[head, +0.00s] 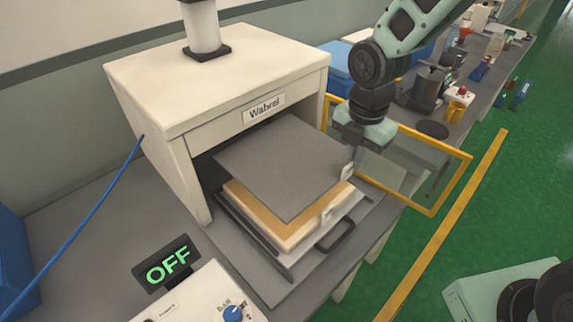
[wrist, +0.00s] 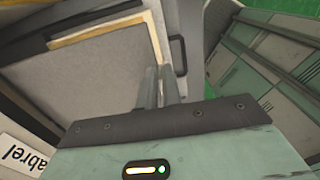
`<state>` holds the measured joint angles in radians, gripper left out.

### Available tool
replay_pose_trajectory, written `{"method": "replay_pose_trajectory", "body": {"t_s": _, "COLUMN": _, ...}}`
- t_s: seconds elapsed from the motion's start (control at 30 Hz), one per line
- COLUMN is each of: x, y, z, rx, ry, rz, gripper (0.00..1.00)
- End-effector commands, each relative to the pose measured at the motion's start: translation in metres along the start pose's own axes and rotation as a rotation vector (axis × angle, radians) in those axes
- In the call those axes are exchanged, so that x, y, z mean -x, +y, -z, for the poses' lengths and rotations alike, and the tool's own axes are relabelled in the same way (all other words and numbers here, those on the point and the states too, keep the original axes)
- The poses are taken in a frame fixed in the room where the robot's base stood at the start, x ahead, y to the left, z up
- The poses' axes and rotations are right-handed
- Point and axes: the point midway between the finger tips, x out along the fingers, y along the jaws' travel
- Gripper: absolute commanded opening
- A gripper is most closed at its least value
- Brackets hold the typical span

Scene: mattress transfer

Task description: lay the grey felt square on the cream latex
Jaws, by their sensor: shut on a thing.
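The grey felt square (head: 280,165) is broad and flat over the stack on the pulled-out tray in the head view. A strip of tan border shows along the felt's front edges. I cannot tell whether the felt touches the stack or hovers just above it. My gripper is shut on the felt's right edge; its fingers (wrist: 160,88) show in the wrist view, where the felt (wrist: 95,90) fills the left. The latex's top is mostly hidden.
The cream press labelled Wabrel (head: 215,85) stands over the stack's back part. The tray has a dark handle (head: 334,236) in front. A yellow-framed clear guard (head: 425,170) stands open to the right, close to my gripper. An OFF display (head: 167,264) sits front left.

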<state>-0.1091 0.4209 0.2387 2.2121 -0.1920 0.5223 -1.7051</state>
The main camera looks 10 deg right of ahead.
Motion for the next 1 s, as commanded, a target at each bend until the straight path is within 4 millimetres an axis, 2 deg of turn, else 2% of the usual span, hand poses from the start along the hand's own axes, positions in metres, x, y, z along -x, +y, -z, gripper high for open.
{"method": "replay_pose_trajectory", "body": {"t_s": 0.07, "x": -0.004, "y": -0.001, "z": 0.0, "rx": 0.0, "ry": 0.001, "rz": 0.002, "gripper": 0.0}}
{"method": "replay_pose_trajectory", "body": {"t_s": 0.3, "x": -0.044, "y": -0.001, "z": 0.001, "rx": 0.001, "ry": 0.002, "rz": 0.005, "gripper": 0.0}}
{"method": "replay_pose_trajectory", "body": {"t_s": 0.53, "x": -0.066, "y": -0.001, "z": 0.001, "rx": 0.0, "ry": 0.002, "rz": 0.004, "gripper": 0.0}}
{"method": "replay_pose_trajectory", "body": {"t_s": 0.7, "x": -0.09, "y": -0.001, "z": 0.001, "rx": 0.001, "ry": 0.002, "rz": 0.004, "gripper": 0.0}}
{"method": "replay_pose_trajectory", "body": {"t_s": 0.8, "x": -0.098, "y": -0.001, "z": 0.0, "rx": 0.001, "ry": 0.001, "rz": 0.002, "gripper": 0.0}}
{"method": "replay_pose_trajectory", "body": {"t_s": 1.0, "x": -0.1, "y": 0.0, "z": 0.0, "rx": 0.0, "ry": 0.0, "rz": -0.001, "gripper": 0.0}}
